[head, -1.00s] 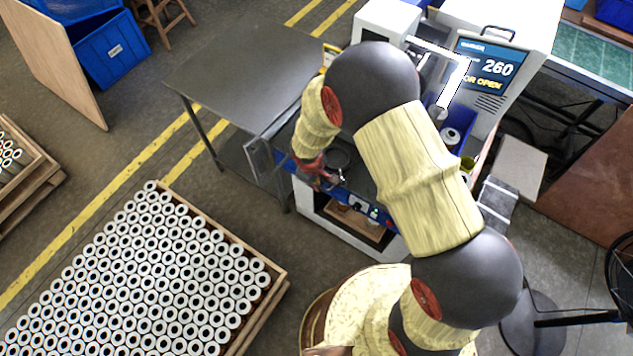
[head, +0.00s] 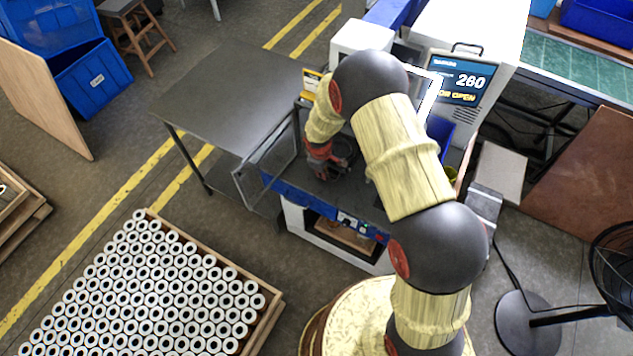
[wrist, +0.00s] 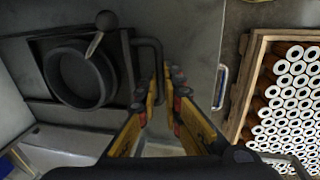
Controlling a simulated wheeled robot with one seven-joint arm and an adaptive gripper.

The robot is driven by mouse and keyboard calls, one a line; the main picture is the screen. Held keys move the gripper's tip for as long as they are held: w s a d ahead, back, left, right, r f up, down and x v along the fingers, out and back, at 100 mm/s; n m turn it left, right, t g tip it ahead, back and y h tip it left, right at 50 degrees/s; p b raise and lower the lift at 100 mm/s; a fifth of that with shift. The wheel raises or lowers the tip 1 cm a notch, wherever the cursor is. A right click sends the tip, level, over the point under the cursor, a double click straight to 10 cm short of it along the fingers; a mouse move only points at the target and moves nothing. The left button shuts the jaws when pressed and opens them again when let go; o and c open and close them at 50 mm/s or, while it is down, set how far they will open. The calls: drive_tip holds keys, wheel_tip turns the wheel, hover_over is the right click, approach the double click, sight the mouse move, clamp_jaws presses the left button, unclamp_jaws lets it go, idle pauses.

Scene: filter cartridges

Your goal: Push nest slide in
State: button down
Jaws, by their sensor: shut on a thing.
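The nest slide shows in the wrist view as a dark round cup (wrist: 75,78) on a dark plate, with a U-shaped bar handle (wrist: 158,72) on its right side. My gripper (wrist: 164,88) is at this handle, its fingers close together and shut on it; the exact contact is partly hidden by the fingertips. In the head view my gripper (head: 322,168) is low over the machine's front deck, and the nest slide (head: 345,150) is partly hidden behind my arm.
The machine's screen (head: 462,80) reads 260 and "OR OPEN", partly covered. A framed clear door (head: 268,165) stands open left of the gripper. A grey table (head: 230,95) and a crate of cartridges (head: 262,318) stand nearby.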

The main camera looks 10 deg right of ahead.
drive_tip(key=shift+d, duration=0.1)
drive_tip(key=c, duration=2)
unclamp_jaws()
drive_tip(key=shift+o, duration=0.4)
drive_tip(key=shift+r, duration=0.1)
wheel_tip(320, 180, up, 12)
drive_tip(key=s+a, duration=0.1)
drive_tip(key=shift+s+a+f, duration=0.2)
drive_tip(key=shift+s+f, duration=0.05)
drive_tip(key=shift+s, duration=0.05)
drive_tip(key=shift+c, duration=0.4)
